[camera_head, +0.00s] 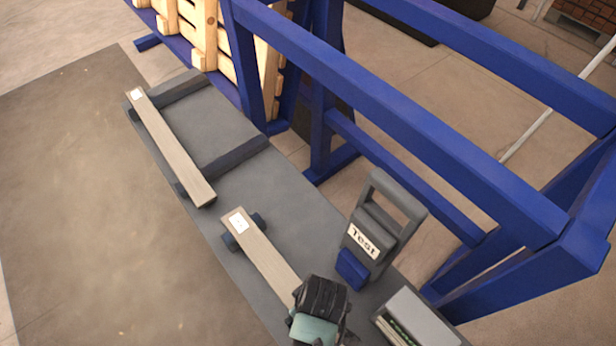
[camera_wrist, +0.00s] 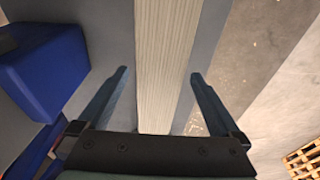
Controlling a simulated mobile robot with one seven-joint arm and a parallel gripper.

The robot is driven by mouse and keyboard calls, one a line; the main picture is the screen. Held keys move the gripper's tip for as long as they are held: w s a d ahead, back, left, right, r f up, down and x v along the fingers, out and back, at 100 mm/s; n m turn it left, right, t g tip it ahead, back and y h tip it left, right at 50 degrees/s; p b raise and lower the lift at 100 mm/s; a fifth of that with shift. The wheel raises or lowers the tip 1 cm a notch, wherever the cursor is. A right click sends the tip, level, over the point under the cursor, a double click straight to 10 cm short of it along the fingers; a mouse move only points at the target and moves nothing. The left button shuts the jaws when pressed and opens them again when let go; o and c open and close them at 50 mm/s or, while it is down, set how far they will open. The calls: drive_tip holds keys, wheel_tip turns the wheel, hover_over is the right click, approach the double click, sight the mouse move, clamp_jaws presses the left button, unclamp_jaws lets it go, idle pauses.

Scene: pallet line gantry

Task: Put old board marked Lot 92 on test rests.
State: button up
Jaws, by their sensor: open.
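Two pale wooden boards with white labels show in the head view; the label print is too small to read, so I cannot tell which is Lot 92. The far board (camera_head: 172,150) lies across the left ends of two dark bars (camera_head: 222,160). The near board (camera_head: 268,255) has its labelled end over a dark support (camera_head: 232,242); its other end is hidden by my gripper (camera_head: 318,312). In the wrist view, the near board (camera_wrist: 165,60) runs between the open fingers of my gripper (camera_wrist: 158,76), with a gap on both sides. A grey stand (camera_head: 378,228) is marked Test.
A blue block (camera_head: 351,268) sits at the Test stand's foot, close to my gripper; it looms left in the wrist view (camera_wrist: 45,70). A grey box (camera_head: 420,318) stands at the bench's near right. A blue frame (camera_head: 400,125) runs behind. The bench (camera_head: 225,110) is bare between the dark bars.

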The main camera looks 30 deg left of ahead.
wheel_tip(320, 180, up, 12)
drive_tip(key=d, duration=0.1)
drive_tip(key=shift+s+d+p, duration=0.3)
drive_tip(key=shift+d, duration=0.05)
idle(0.4)
